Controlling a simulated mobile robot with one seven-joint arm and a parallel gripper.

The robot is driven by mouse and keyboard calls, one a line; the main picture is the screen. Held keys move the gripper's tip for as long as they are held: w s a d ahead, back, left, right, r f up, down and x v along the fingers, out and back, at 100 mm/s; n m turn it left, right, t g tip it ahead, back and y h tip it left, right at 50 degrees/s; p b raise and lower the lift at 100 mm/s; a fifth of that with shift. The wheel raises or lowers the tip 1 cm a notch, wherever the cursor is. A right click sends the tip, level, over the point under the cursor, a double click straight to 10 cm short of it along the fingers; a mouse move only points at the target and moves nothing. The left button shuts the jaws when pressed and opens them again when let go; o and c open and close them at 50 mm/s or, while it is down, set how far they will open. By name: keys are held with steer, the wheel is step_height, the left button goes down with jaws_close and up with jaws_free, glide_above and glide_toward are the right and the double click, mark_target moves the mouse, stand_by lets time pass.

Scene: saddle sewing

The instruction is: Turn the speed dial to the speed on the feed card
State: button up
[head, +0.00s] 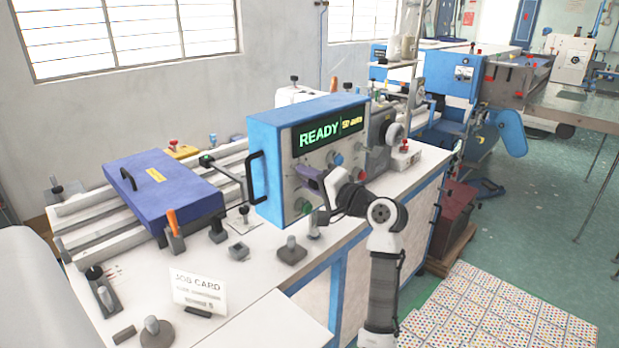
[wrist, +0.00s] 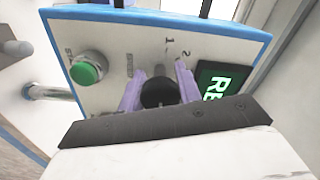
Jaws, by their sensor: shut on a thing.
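The blue-framed control box (head: 330,106) stands on the white bench. Its display (head: 328,135) reads READY in green, with small yellow text beside it that I cannot read surely. My gripper (head: 309,180) is at the front panel, with purple fingers. In the wrist view my gripper (wrist: 159,90) is shut on the black speed dial (wrist: 160,95), one finger on each side. The marks 1 and 2 show beyond the dial; other marks and the dial's exact setting are hidden or unclear. A white card (head: 198,291) headed JOB CARD stands at the front left; its smaller lines are blurred.
A green button (wrist: 87,72) sits on the panel near the dial. A black handle (head: 256,176) juts from the box's left side. Several small fixtures stand on the bench front.

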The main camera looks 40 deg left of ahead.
steer(key=o, duration=1)
steer(key=shift+c, duration=0.2)
steer(key=shift+d, duration=0.1)
steer(key=s+d+b, duration=0.1)
steer(key=d+b, duration=0.4)
steer(key=d, duration=0.8)
steer(key=shift+d, duration=0.35)
